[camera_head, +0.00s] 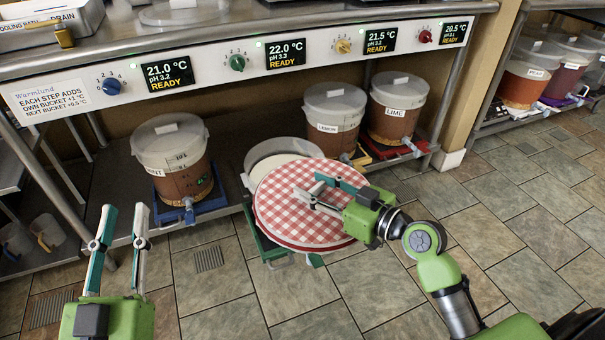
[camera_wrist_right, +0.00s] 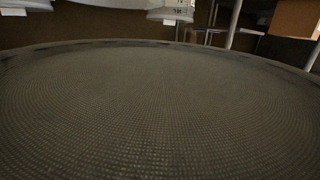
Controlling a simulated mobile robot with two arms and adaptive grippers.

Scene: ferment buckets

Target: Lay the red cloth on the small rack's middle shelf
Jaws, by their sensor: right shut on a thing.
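The red-and-white checked round cloth (camera_head: 285,213) is spread out flat in front of the bucket shelf in the head view. My right gripper (camera_head: 318,197) overlaps its top right part and is shut on it; the exact grip is hard to see. A dark, finely textured round surface (camera_wrist_right: 160,110) fills most of the right wrist view; I cannot tell what it is. A green stand (camera_head: 262,238) shows partly under the cloth, mostly hidden. I cannot make out a small rack's middle shelf. My left gripper (camera_head: 120,240) is open and empty at the lower left.
A pale round bucket or lid (camera_head: 285,150) sits just behind the cloth. Lidded buckets stand on the low shelf: one at left (camera_head: 172,160), Lemon (camera_head: 331,125) and Lime (camera_head: 395,110). A control panel (camera_head: 205,82) runs above them. The tiled floor (camera_head: 520,230) at right is clear.

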